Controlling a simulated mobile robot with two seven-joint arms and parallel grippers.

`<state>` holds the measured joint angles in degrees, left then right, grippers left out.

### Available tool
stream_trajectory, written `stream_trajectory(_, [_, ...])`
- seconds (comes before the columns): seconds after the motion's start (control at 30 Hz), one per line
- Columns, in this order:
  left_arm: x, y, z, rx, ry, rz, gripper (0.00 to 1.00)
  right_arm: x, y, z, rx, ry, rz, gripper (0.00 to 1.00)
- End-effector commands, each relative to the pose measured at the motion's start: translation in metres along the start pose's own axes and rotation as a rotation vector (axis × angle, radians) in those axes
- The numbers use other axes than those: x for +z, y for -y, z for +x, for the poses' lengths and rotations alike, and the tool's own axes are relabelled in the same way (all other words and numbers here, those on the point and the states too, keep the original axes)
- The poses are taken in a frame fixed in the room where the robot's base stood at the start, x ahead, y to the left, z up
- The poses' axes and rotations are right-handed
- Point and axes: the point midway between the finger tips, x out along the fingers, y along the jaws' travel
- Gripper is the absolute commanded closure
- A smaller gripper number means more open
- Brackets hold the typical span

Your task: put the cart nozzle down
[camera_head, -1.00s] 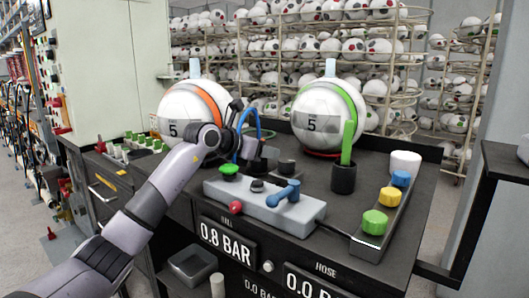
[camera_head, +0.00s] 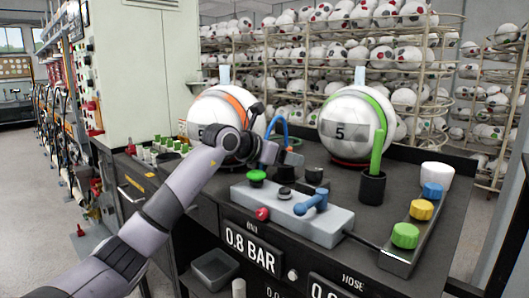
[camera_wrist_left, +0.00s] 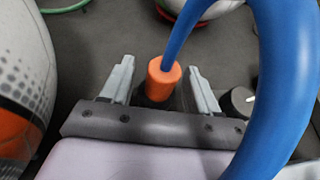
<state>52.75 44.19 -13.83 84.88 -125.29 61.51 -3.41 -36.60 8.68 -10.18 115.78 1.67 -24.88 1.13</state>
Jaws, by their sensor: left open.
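The cart nozzle shows in the left wrist view as an orange collar (camera_wrist_left: 164,78) with a thick blue hose (camera_wrist_left: 290,85) rising from it. It stands between the two grey fingers of my left gripper (camera_wrist_left: 160,85), which are open with a gap on each side. Its lower end is hidden by the gripper's body. In the head view my left gripper (camera_head: 272,153) is low over the cart top (camera_head: 335,185), beside the orange-striped ball (camera_head: 225,105). The blue hose (camera_head: 284,124) loops up behind it, and the nozzle itself is mostly hidden. My right gripper is not in view.
A grey control block (camera_head: 290,208) with a blue lever sits in front of the gripper. A green-striped ball (camera_head: 345,125), a black cup (camera_head: 372,187) with a green stick, and a strip of coloured knobs (camera_head: 421,210) stand to the right.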

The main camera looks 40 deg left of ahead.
Motion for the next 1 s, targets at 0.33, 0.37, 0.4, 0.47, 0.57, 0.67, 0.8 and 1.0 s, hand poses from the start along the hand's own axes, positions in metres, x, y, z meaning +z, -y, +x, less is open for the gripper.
stream_trajectory(0.33, [-0.002, 0.0, -0.068, 0.002, -0.001, 0.004, 0.39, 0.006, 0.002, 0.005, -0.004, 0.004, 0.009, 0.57])
stream_trajectory(0.37, [-0.002, -0.001, -0.072, 0.003, -0.001, 0.003, 0.39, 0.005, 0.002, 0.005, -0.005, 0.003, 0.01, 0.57])
stream_trajectory(0.4, [-0.002, 0.0, -0.078, 0.002, -0.001, 0.002, 0.39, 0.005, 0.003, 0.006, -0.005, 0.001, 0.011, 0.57])
stream_trajectory(0.47, [-0.001, -0.001, -0.085, 0.002, -0.001, 0.0, 0.39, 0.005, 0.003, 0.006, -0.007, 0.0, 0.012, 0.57])
stream_trajectory(0.57, [-0.001, 0.0, -0.092, 0.0, -0.002, 0.001, 0.39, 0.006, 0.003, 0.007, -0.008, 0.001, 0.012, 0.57])
stream_trajectory(0.67, [-0.001, 0.0, -0.095, -0.001, -0.001, 0.0, 0.39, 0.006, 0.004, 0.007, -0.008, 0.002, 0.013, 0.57])
stream_trajectory(0.8, [0.0, 0.001, -0.096, -0.001, -0.001, 0.0, 0.39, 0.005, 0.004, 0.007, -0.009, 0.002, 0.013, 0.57])
stream_trajectory(1.0, [0.0, 0.001, -0.096, -0.001, -0.001, 0.0, 0.39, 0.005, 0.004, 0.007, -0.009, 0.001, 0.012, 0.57])
